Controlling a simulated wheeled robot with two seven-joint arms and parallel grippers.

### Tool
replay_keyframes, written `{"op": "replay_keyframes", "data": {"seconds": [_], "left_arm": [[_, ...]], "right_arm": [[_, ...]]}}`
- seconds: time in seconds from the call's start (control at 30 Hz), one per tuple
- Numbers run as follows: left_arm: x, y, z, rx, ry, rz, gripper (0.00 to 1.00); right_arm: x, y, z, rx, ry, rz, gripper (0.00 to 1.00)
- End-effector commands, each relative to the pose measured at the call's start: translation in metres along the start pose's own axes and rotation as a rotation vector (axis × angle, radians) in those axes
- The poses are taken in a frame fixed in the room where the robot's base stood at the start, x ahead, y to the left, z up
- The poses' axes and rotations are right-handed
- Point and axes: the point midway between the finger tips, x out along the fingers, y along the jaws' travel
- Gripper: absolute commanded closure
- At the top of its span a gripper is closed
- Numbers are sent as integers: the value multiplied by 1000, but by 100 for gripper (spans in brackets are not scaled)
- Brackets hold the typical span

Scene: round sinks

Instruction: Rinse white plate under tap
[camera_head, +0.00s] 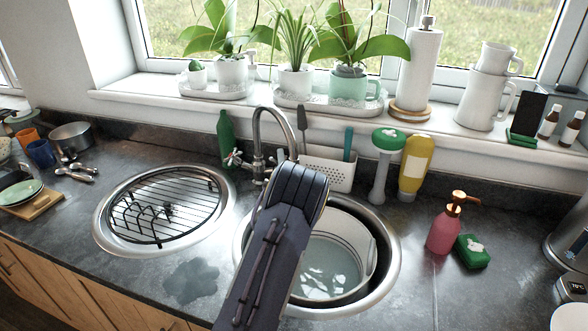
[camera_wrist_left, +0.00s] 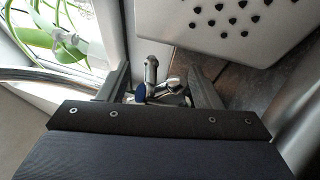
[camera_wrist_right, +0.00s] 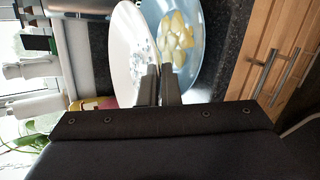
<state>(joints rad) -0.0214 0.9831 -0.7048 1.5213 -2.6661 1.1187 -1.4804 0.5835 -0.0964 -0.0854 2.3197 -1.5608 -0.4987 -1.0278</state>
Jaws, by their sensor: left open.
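The tap (camera_head: 272,128) is a curved metal spout behind the two sinks. One cross handle (camera_head: 235,158) shows left of it; no water runs from the spout. My left arm covers the tap's other side and hides its gripper's fingers in the head view. In the left wrist view my left gripper (camera_wrist_left: 158,88) is open, with a blue-marked tap handle (camera_wrist_left: 150,88) between its fingers. In the right wrist view my right gripper (camera_wrist_right: 160,72) has its fingers close together around the rim of a tilted white plate (camera_wrist_right: 128,55) with small specks on it.
The right sink holds a white basin (camera_head: 345,250); the left sink has a wire rack (camera_head: 165,205). A white perforated caddy (camera_head: 328,168) stands behind. A blue dish with yellow shapes (camera_wrist_right: 180,40) lies beyond the plate.

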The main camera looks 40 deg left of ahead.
Motion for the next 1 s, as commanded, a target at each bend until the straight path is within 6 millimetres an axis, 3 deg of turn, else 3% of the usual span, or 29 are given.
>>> {"op": "replay_keyframes", "data": {"seconds": [0.17, 0.6, 0.8, 1.0], "left_arm": [[-19, -2, 1, -1, -1, -2, 42], [-104, -2, 0, 1, 0, -2, 42], [-119, 0, -1, 2, 2, -1, 42], [-120, 0, -1, 1, 2, 0, 42]], "right_arm": [[3, -4, -1, 0, 0, 2, 100], [11, -17, -4, 0, 0, 2, 100], [12, -18, -5, 0, 0, 2, 100], [12, -18, -5, 0, 0, 2, 100]]}}
